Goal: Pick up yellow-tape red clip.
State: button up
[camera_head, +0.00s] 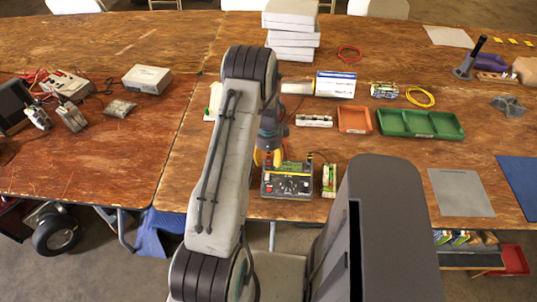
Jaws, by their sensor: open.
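I cannot clearly make out a red clip with yellow tape; it may be hidden behind my arm or too small to tell. My gripper (267,157) is at the near part of the right table, with yellowish fingertips spread apart. It points down just behind the black and yellow charger box (288,188) and partly overlaps its far left edge in the view. I see nothing clearly between the fingers. Thin red and dark leads show near the charger and beside my gripper. My arm hides part of the table to its left.
A green and white pack (329,180) stands right of the charger. An orange tray (354,119), a green tray (421,124) and a white block (314,120) lie behind. White boxes (291,22) are stacked at the back. Red-leaded devices (68,84) sit on the left table.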

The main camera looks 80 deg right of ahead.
grip_shut()
dwell(0.3)
jog(key=shift+r, duration=0.15)
jog(key=shift+r, duration=0.4)
notch_tip(320, 180, up, 3)
jog(key=shift+s+a+r+b, duration=0.1)
jog(key=shift+s+r+b, duration=0.05)
jog(key=shift+b, duration=0.6)
jog(key=s+a+r+b, duration=0.2)
jog(key=s+a+r, duration=0.4)
jog(key=s+a, duration=0.1)
jog(key=shift+s+a+r, duration=0.35)
jog(key=shift+a, duration=0.3)
